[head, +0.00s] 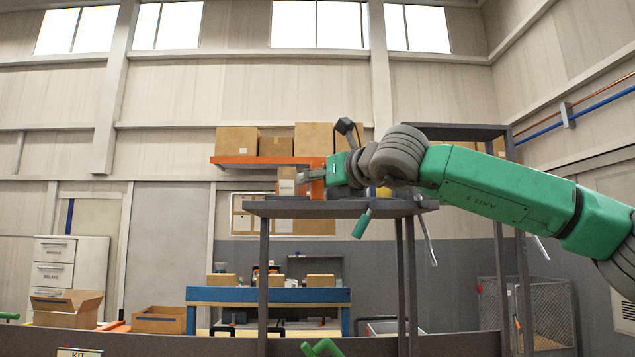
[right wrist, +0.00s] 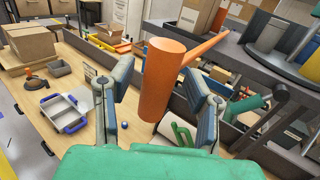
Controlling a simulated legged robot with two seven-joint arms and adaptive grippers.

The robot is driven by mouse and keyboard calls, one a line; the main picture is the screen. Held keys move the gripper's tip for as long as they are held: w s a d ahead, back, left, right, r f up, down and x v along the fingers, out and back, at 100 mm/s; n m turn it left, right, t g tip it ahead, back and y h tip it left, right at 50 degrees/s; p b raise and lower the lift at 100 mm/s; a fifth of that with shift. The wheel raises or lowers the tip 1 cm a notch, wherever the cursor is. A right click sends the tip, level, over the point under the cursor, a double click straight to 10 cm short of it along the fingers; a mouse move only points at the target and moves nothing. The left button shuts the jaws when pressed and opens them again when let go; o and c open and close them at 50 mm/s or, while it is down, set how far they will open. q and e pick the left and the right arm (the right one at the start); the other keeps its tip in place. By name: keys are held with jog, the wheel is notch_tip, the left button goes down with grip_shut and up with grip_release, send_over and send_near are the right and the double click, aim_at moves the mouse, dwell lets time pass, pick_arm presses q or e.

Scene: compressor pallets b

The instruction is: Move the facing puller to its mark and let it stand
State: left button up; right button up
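My right gripper (head: 306,181) reaches left across the top of the grey rack in the head view. In the right wrist view its two fingers (right wrist: 160,88) are wide apart. An orange cylinder (right wrist: 163,72) with a thin orange bar off its side shows between the fingertips, with gaps on both sides. I take it for the puller, but cannot be sure. Orange also shows by the fingers in the head view, where I cannot tell it from things behind. No mark can be made out. My left gripper is not in view.
The grey rack's top shelf (head: 345,209) has tools hanging below it, one with a green handle (head: 362,223). In the right wrist view a wooden bench (right wrist: 70,120) holds cartons (right wrist: 30,43) and a white-and-blue tray (right wrist: 66,112). Dark bins with green tools lie right.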

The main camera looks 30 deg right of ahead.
grip_shut()
jog(key=w+d+p, duration=0.3)
jog(key=w+p, duration=0.1)
jog(key=w, duration=0.1)
jog(key=w+d+p, duration=0.3)
jog(key=w+p, duration=0.1)
jog(key=w, duration=0.1)
jog(key=w+d+p, duration=0.3)
jog(key=w+p, duration=0.1)
jog(key=w, duration=0.1)
jog(key=shift+r, duration=0.1)
